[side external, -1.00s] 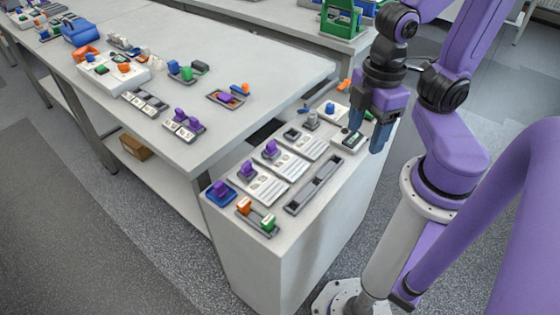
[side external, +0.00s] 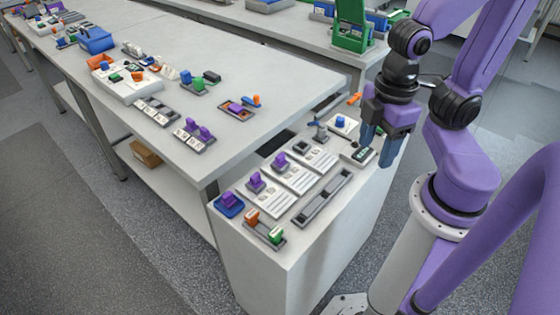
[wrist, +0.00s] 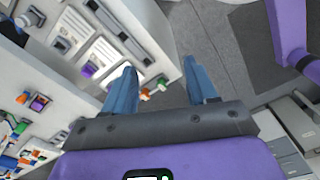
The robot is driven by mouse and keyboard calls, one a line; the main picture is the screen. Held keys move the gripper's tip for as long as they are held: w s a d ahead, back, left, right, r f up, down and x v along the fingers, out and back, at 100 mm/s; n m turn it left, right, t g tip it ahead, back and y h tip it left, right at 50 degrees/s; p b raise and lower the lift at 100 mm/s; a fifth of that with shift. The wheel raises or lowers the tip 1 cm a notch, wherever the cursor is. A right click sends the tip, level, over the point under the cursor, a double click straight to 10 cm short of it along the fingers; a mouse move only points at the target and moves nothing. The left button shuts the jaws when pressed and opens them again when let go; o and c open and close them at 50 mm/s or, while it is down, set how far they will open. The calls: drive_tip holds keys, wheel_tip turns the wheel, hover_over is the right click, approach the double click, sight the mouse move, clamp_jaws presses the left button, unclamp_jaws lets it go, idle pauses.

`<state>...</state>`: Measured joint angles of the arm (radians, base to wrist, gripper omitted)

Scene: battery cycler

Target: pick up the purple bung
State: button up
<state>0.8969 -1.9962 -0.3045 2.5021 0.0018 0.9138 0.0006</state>
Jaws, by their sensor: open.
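Several purple pieces are in view, and I cannot tell which is the purple bung. On the near cabinet top, one purple piece (side external: 230,199) sits on a blue base at the front left. A second (side external: 256,182) and a third (side external: 281,160) sit on white plates behind it. A purple pair (side external: 198,130) stands on the long bench. A purple piece (wrist: 88,71) shows at the left of the wrist view. My gripper (side external: 379,151) is open, blue fingers pointing down, at the cabinet's right end, away from the purple pieces.
A grey slotted rail (side external: 322,198) lies along the cabinet's right edge. A tray with orange and green blocks (side external: 264,231) is at the front. A small device with a dark display (side external: 358,153) lies close to my gripper. The long bench (side external: 275,85) holds more parts.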

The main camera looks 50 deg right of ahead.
drive_tip(key=shift+c, duration=0.2)
drive_tip(key=n, duration=0.5)
hover_over(280, 155)
drive_tip(key=f, duration=1.5)
drive_tip(key=shift+w+f, duration=0.25)
drive_tip(key=shift+s+f, duration=0.15)
drive_tip(key=shift+f, duration=1.2)
drive_tip(key=shift+s+f, duration=0.1)
drive_tip(key=shift+f, duration=1.2)
drive_tip(key=c, duration=0.8)
